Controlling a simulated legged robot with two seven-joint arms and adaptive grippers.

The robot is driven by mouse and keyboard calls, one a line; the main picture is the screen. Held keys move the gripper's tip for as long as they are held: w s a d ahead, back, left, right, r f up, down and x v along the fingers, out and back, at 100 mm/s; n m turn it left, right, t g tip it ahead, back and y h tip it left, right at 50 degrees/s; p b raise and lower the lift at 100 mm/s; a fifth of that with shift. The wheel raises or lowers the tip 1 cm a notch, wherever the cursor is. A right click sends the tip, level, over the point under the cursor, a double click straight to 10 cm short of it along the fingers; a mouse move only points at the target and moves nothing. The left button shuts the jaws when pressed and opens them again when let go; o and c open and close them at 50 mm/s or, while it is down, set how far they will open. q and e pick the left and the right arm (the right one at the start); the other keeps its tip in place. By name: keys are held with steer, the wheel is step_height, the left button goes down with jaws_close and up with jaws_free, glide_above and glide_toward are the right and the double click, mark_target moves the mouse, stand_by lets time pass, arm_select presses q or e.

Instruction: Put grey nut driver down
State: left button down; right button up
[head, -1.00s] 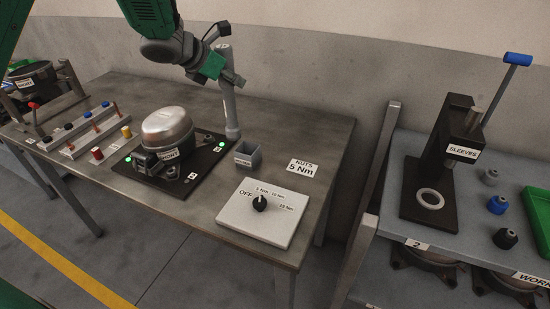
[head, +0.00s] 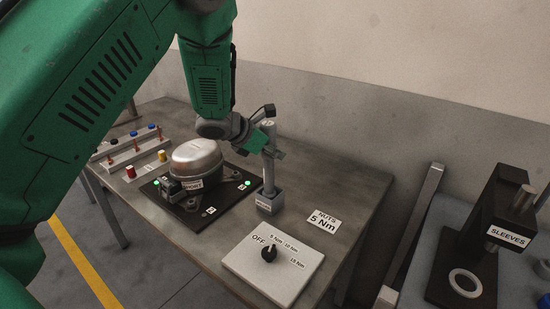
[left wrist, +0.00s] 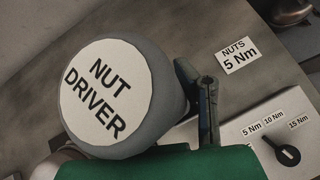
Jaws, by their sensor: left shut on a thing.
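The grey nut driver (head: 268,170) is a slim upright grey cylinder in the head view. My left gripper (head: 269,150) is shut on its upper part. In the left wrist view the round end of the nut driver (left wrist: 105,90), labelled NUT DRIVER, fills the left side, with a gripper finger (left wrist: 207,105) beside it. The driver's lower end meets the small grey open-topped holder (head: 269,203) on the table and seems to be in its opening; how deep it sits I cannot tell. My right gripper is not in view.
A compressor (head: 197,163) stands on a dark plate (head: 180,212) left of the holder, with green lights lit. A torque dial panel (head: 245,262) and a NUTS 5 Nm label (head: 324,220) lie to the right. A sleeve press (head: 495,230) stands at far right.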

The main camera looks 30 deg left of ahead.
arm_select(q)
steer(key=shift+d+f, duration=0.15)
steer(key=shift+f, duration=0.65)
steer(key=shift+w+d, duration=0.1)
steer(key=shift+d, duration=0.05)
steer(key=shift+f, duration=0.1)
steer(key=c, duration=1.2)
jaws_free()
steer(key=shift+a+f, duration=0.1)
steer(key=shift+a, duration=0.1)
steer(key=v, duration=1.2)
steer(key=shift+d+r+b, duration=0.15)
steer(key=shift+r+b, duration=0.05)
steer(key=shift+b, duration=0.1)
